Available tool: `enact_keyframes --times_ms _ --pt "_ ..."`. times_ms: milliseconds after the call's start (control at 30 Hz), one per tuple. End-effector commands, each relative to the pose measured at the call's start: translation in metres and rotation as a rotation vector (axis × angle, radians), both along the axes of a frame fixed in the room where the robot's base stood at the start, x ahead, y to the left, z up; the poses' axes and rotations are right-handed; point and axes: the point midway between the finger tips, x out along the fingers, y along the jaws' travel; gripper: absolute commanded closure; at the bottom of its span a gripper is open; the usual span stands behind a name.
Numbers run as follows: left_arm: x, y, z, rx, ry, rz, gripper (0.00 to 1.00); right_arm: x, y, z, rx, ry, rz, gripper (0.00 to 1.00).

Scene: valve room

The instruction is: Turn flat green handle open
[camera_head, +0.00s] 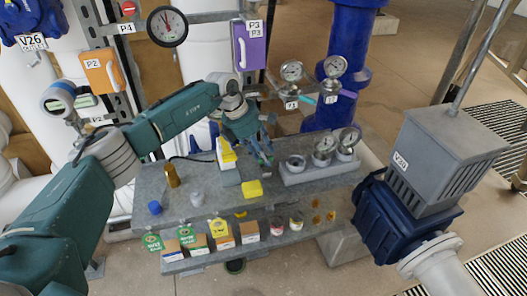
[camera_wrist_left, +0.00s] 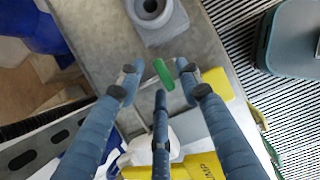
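The flat green handle (camera_wrist_left: 163,74) shows in the left wrist view as a short green bar, slightly tilted, above the grey bench top. My left gripper (camera_wrist_left: 160,83) is open, with one finger on each side of the handle and a third below it. I cannot tell whether any finger touches it. In the head view my left gripper (camera_head: 264,156) points down over the middle of the bench and largely hides the handle. My right gripper is in neither view.
A yellow block (camera_head: 252,188) is close beside the gripper. A grey block with gauges (camera_head: 305,174) stands to the right, and a white and yellow box (camera_head: 226,152) to the left. A blue bottle cap (camera_head: 154,207) is at the bench's front left.

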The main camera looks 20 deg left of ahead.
Motion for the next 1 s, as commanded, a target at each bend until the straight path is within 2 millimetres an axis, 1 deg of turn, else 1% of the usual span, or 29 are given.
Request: enact_keyframes --times_ms 100,300,333,500,800,1000 --pt "0.0006 -0.0015 -0.0040 0.000 0.000 0.000 0.65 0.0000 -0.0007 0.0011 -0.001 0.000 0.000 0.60" --pt "0.0007 -0.0015 -0.0044 0.000 0.000 0.000 0.65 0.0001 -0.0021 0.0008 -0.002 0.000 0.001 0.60" --pt "0.0007 -0.0015 -0.0044 0.000 0.000 0.000 0.67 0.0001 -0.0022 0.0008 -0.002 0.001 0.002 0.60" --pt "0.0007 -0.0014 -0.0041 0.000 0.000 0.000 1.00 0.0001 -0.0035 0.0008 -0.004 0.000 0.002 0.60" --pt "0.0006 -0.0012 -0.0037 0.000 0.000 0.012 1.00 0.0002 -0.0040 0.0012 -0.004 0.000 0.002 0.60" --pt "-0.0002 -0.0014 -0.0033 0.001 -0.001 0.082 1.00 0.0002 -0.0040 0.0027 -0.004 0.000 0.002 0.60"
